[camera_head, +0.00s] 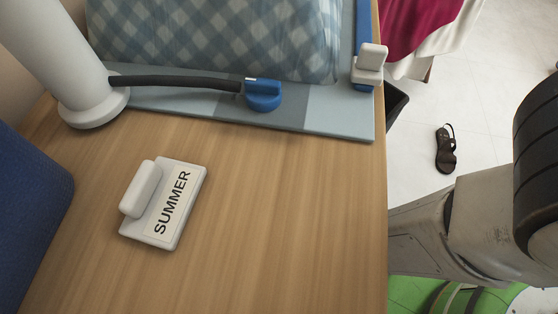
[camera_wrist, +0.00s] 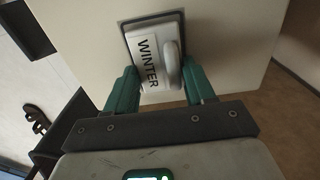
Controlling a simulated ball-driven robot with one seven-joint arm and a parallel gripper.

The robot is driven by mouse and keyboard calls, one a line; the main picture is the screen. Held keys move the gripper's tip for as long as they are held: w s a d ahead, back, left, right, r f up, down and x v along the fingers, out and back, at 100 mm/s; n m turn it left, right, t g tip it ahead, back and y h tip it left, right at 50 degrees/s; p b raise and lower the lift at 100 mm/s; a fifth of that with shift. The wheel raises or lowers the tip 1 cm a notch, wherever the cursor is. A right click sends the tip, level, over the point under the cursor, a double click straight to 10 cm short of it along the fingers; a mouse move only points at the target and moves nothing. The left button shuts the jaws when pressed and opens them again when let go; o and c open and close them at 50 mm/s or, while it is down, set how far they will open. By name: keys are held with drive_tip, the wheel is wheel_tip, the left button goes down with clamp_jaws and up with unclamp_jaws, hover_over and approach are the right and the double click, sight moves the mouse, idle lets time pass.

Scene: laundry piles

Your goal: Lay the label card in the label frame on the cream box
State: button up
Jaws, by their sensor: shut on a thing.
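In the wrist view, my gripper (camera_wrist: 163,76) is shut on a white label card (camera_wrist: 147,66) that reads WINTER and has a rounded grip on one side. The green fingers are on the card's two sides. The card is over the dark-edged label frame (camera_wrist: 153,17) on the cream box (camera_wrist: 236,42). The frame's dark rim shows along the card's far end; its near part is hidden. I cannot tell whether the card is resting in the frame or just above it. My gripper and the box are not visible in the head view.
In the head view, a second white card (camera_head: 168,205) reading SUMMER lies on the wooden table (camera_head: 290,210). A blue ironing pad (camera_head: 325,117) with a checked cloth (camera_head: 215,35) lies behind it. A dark sandal (camera_head: 445,149) is on the floor.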

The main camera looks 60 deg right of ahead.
drive_tip(key=o, duration=1)
drive_tip(key=shift+f, duration=0.1)
wheel_tip(320, 180, up, 12)
drive_tip(key=p, duration=0.6)
drive_tip(key=s+a+r+n, duration=0.2)
drive_tip(key=s+a+n, duration=0.3)
drive_tip(key=s+n, duration=0.1)
drive_tip(key=s+a+r+n+t, duration=0.1)
drive_tip(key=s+a+r+n, duration=0.1)
drive_tip(key=s+a+n, duration=0.4)
drive_tip(key=shift+s+a+r+n, duration=0.2)
drive_tip(key=shift+s+r+n, duration=0.15)
drive_tip(key=shift+s+n, duration=0.5)
